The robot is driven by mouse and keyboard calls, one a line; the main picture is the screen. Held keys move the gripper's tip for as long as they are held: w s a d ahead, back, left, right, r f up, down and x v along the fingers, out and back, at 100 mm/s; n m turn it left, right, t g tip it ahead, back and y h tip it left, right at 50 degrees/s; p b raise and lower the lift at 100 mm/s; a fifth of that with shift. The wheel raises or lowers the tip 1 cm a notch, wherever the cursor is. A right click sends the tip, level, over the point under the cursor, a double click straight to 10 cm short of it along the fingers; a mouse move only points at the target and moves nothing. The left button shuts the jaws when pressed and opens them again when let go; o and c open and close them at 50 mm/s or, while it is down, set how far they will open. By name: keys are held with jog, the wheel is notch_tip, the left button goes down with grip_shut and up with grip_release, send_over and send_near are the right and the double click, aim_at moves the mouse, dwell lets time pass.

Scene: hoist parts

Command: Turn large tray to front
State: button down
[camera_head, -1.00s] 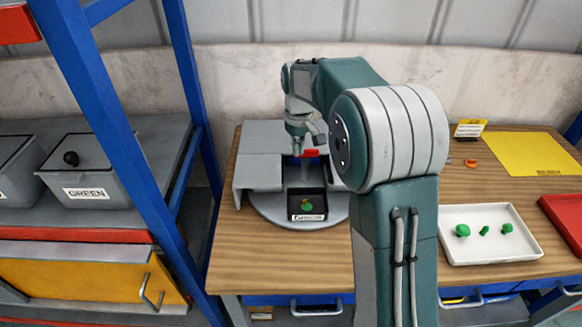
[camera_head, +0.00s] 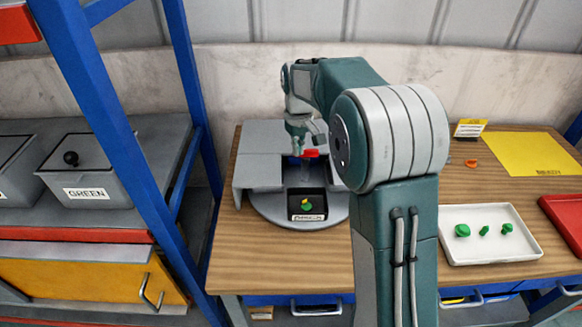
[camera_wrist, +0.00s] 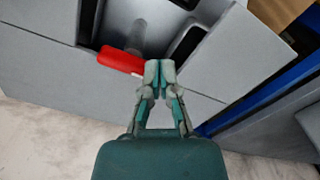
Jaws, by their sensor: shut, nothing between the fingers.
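A grey round turntable (camera_head: 270,207) sits on the wooden bench, partly under a grey housing (camera_head: 262,140). A black tray (camera_head: 308,214) with a green and yellow piece in it is at the turntable's front; its label is too small to read. A red handle (camera_head: 311,153) sticks out from the turntable's central post and also shows in the wrist view (camera_wrist: 120,60). My gripper (camera_wrist: 159,66) is shut and empty, its fingertips right beside the handle's end; I cannot tell whether they touch. Dark compartments (camera_wrist: 188,38) show beyond it. In the head view my gripper (camera_head: 301,147) is above the turntable's back.
A white tray (camera_head: 490,255) with green parts, a red tray (camera_head: 566,220), a yellow mat (camera_head: 530,150) and a small orange part (camera_head: 471,163) are on the bench's right. A blue-framed shelf (camera_head: 175,95) with grey bins (camera_head: 95,175) stands at left.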

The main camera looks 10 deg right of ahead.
aim_at(305, 167)
notch_tip(305, 167, down, 2)
jog(key=shift+f, duration=0.2)
dwell(0.4)
